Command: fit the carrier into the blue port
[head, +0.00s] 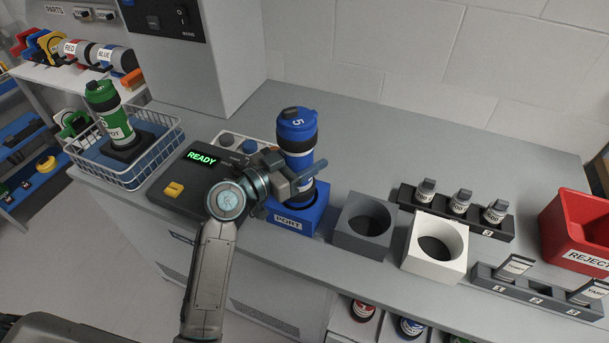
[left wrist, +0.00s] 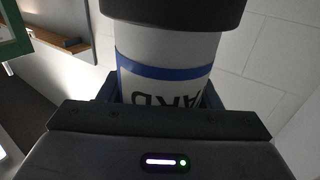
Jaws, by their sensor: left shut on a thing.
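The blue-capped carrier (head: 297,135) has a white body and a dark band. It stands about upright over the blue port (head: 300,218), a blue block labelled PORT. My left gripper (head: 305,178) is shut around the carrier's body. The carrier's lower end is at the port's opening; the gripper and the block's rim hide how deep it sits. In the left wrist view the carrier's white body (left wrist: 168,52) with a blue stripe fills the middle. My right gripper is not in view.
A grey port (head: 364,222) and a white port (head: 436,247) stand to the right, both empty. A console (head: 190,178) showing READY and a wire basket (head: 150,183) with a green carrier (head: 110,115) are to the left. Racks of small vials and a red REJECT bin (head: 580,228) are at right.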

